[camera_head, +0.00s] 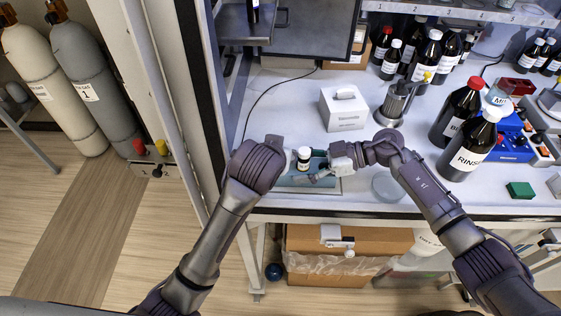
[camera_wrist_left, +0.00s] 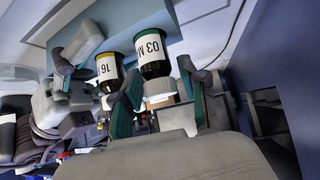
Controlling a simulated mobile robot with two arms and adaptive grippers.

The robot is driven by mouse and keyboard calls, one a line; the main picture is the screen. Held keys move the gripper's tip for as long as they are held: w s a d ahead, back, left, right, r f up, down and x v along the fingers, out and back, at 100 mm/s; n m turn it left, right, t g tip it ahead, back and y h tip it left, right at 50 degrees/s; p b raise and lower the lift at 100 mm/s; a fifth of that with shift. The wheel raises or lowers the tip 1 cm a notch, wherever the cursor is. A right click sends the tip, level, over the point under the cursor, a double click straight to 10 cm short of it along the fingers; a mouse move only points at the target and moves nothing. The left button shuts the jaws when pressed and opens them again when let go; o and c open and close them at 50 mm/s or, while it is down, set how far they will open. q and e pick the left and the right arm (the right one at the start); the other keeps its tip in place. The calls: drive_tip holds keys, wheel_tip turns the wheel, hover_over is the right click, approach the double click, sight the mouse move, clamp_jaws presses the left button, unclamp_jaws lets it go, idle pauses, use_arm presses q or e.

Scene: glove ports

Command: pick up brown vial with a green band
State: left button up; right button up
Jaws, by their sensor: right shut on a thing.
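In the left wrist view, the brown vial with a green band (camera_wrist_left: 152,56) shows its label "03" and pale cap. My left gripper (camera_wrist_left: 157,85) is open, with its teal-padded fingers on either side of this vial. A brown vial with a yellow band (camera_wrist_left: 108,68) is beside it. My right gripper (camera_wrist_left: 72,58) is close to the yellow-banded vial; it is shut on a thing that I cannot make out. In the head view, my right gripper (camera_head: 326,168) is by a white-capped vial (camera_head: 304,157), whose band is not readable. My left fingers are hidden there.
A blue-teal tray (camera_head: 325,185) is under the grippers. A white box (camera_head: 343,107) stands behind. A grey metal stand (camera_head: 394,103) and large brown bottles (camera_head: 470,147) are to the right. A clear round dish (camera_head: 388,186) lies near the bench's front edge.

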use_arm(q)
drive_tip(key=c, duration=0.6)
wheel_tip(320, 180, up, 10)
drive_tip(key=shift+r, duration=0.1)
use_arm(e)
drive_tip(key=o, duration=1.2)
drive_tip(key=v, duration=1.2)
drive_tip(key=shift+f, duration=0.1)
drive_tip(key=shift+d, duration=0.1)
